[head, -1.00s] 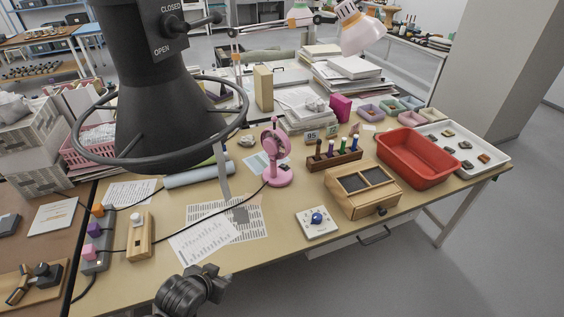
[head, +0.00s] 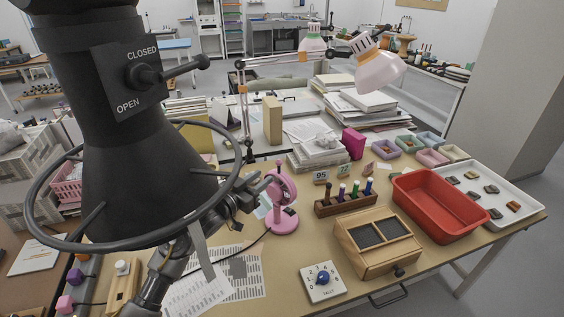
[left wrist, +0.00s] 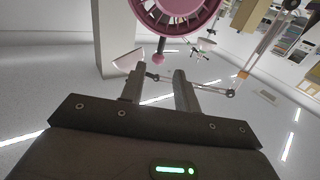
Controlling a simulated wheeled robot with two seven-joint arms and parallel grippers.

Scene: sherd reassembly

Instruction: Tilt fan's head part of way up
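The small pink fan (head: 284,190) stands on its round base on the table, in the middle of the head view. Its round head faces partly sideways. In the left wrist view the fan's caged head (left wrist: 175,14) fills the top, with a short rod and pink knob (left wrist: 158,58) hanging toward the fingers. My left gripper's fingers (left wrist: 160,74) are apart, with nothing held between them. The knob appears near the fingertip gap; contact cannot be told. My right gripper is not in view.
A large black hood (head: 140,170) with a ring blocks the left of the head view. A pen rack (head: 344,200), a wooden box (head: 375,240), a dial plate (head: 322,281) and a red tray (head: 440,202) stand right of the fan. Printed sheets (head: 235,275) lie in front.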

